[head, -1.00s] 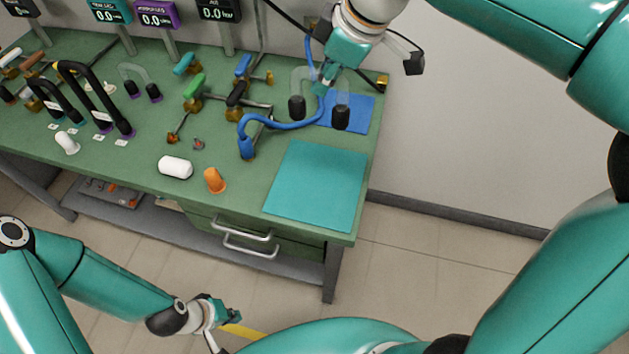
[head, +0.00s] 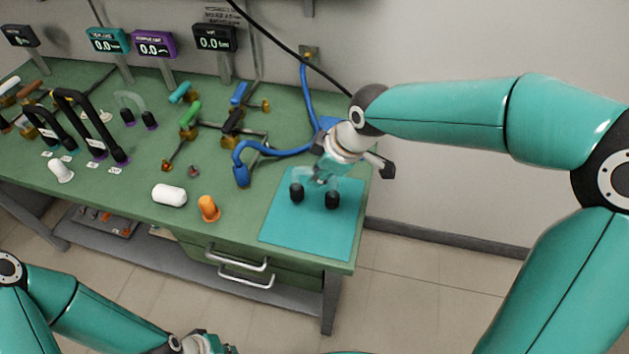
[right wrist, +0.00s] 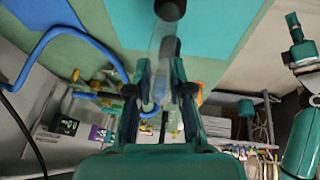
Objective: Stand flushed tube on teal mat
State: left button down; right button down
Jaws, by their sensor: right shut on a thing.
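The flushed tube is a clear U-shaped tube (head: 315,184) with two black ends. My right gripper (head: 320,174) is shut on its bend and holds it upright, ends down, over the teal mat (head: 285,235). Both black ends appear over the mat's upper part; I cannot tell whether they touch it. In the right wrist view the clear tube (right wrist: 160,50) runs between the fingers, with the teal mat (right wrist: 215,25) beyond. My left gripper (head: 205,343) is at the bottom edge, largely cut off, away from the bench.
A blue hose (head: 275,153) lies left of the mat. A similar clear U tube (head: 130,100) and black U tubes are farther left. The mat's front half is bare.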

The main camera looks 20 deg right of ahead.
jog(key=shift+f, duration=1.25)
jog(key=shift+f, duration=0.1)
jog(key=c, duration=1)
grip_release()
jog(key=shift+c, duration=0.2)
jog(key=shift+s+d+r, duration=0.1)
jog(key=shift+r, duration=0.55)
jog(key=v, duration=1.1)
jog(key=shift+f, duration=0.1)
jog(key=shift+s, duration=0.1)
